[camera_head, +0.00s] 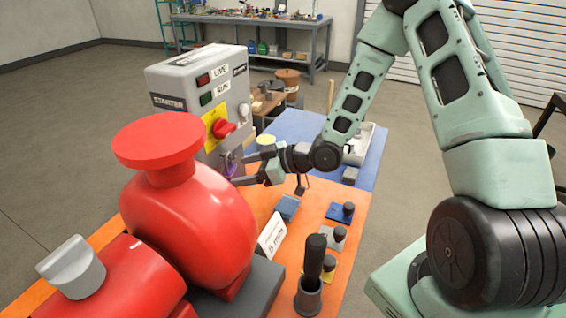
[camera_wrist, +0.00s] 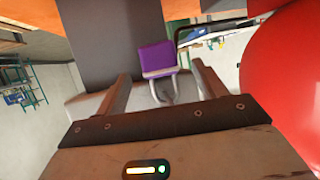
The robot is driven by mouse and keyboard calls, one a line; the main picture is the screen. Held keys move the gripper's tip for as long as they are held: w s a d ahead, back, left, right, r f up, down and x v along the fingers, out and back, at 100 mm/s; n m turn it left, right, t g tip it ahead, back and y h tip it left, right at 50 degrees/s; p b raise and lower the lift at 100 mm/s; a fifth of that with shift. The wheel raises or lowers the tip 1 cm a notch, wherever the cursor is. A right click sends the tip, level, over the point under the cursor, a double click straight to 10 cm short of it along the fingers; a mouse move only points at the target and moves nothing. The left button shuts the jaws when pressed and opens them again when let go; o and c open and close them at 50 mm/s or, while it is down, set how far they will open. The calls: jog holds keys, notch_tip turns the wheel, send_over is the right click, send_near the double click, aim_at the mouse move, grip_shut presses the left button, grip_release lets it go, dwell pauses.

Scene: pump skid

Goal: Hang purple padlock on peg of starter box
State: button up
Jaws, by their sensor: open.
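The grey starter box (camera_head: 205,95) stands behind the red pump, with a red switch on a yellow plate on its front. My gripper (camera_head: 248,167) is at the lower front of the box. The purple padlock (camera_head: 230,166) is small and partly hidden at the fingertips. In the wrist view, the purple padlock (camera_wrist: 157,57) lies between the two open fingers of my gripper (camera_wrist: 160,72), with gaps on both sides. Its pale shackle (camera_wrist: 164,91) points toward the palm. I cannot make out the peg or whether the shackle is around it.
The red pump (camera_head: 190,220) stands close in front, left of my gripper. The orange bench top (camera_head: 345,262) holds a white sign (camera_head: 271,235), a dark-handled tool (camera_head: 313,265) and small blocks. A blue mat (camera_head: 300,126) lies behind.

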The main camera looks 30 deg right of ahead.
jog(key=v, duration=1.2)
jog(key=shift+s, duration=0.25)
jog(key=shift+d, duration=0.1)
jog(key=d+m+g+h, duration=0.2)
jog(key=d+m+h, duration=0.25)
jog(key=h, duration=0.45)
jog(key=s+a+r+m+g+h, duration=0.1)
jog(key=s+a+r+m+g, duration=0.15)
jog(key=s+m+g, duration=0.4)
jog(key=s+a+r+n, duration=0.3)
jog(key=s+a+n, duration=0.6)
jog(key=s+a, duration=0.6)
jog(key=a, duration=0.4)
jog(key=shift+s+r, duration=0.2)
jog(key=shift+s, duration=0.2)
